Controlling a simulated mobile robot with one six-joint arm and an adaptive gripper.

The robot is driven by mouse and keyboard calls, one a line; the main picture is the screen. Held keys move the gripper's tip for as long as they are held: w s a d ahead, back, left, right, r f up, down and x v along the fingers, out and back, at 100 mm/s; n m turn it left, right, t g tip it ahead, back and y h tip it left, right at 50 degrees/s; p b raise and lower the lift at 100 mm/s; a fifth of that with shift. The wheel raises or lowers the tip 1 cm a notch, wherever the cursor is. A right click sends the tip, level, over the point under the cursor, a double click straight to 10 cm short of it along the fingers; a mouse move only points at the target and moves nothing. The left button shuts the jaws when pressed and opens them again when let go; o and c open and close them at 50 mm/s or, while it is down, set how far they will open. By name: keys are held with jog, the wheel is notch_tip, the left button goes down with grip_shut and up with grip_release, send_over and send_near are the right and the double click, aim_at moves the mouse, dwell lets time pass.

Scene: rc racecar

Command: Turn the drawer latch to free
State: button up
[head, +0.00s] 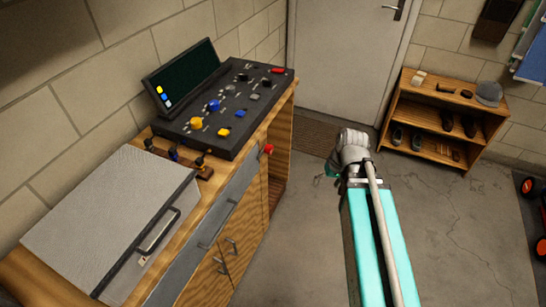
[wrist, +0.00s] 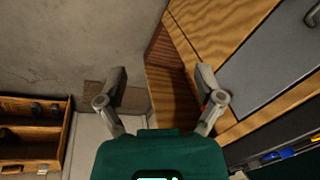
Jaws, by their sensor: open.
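A red knob (head: 268,148), which looks like the drawer latch, sits at the far end of the bench front, beside the grey drawer front (head: 232,188). Its turned position is too small to tell. In the wrist view only a bit of red (wrist: 205,102) shows behind my right finger. The drawer front (wrist: 268,65) fills the upper right there, with a handle at the corner. My gripper (wrist: 160,72) is open and empty, its fingers spread wide. In the head view my gripper (head: 328,172) is small, partly hidden by my arm, to the right of the knob and apart from it.
A shoe shelf (head: 440,115) stands at the back right near a door (head: 345,55). Floor between is clear.

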jog(key=w+a+f+n+t+y+b, duration=0.2)
jog(key=w+a+f+n+y+b, duration=0.2)
jog(key=w+a+f+y+b, duration=0.5)
jog(key=n+t+y+b, duration=0.4)
jog(key=n+y+b, duration=0.1)
jog(key=b, duration=1.3)
send_near(272, 151)
jog(key=v, duration=0.3)
jog(key=shift+s+d+r+p, duration=0.1)
jog(key=shift+p, duration=0.2)
jog(key=x, duration=1.4)
jog(key=shift+s+r, duration=0.1)
jog(key=shift+s, duration=0.05)
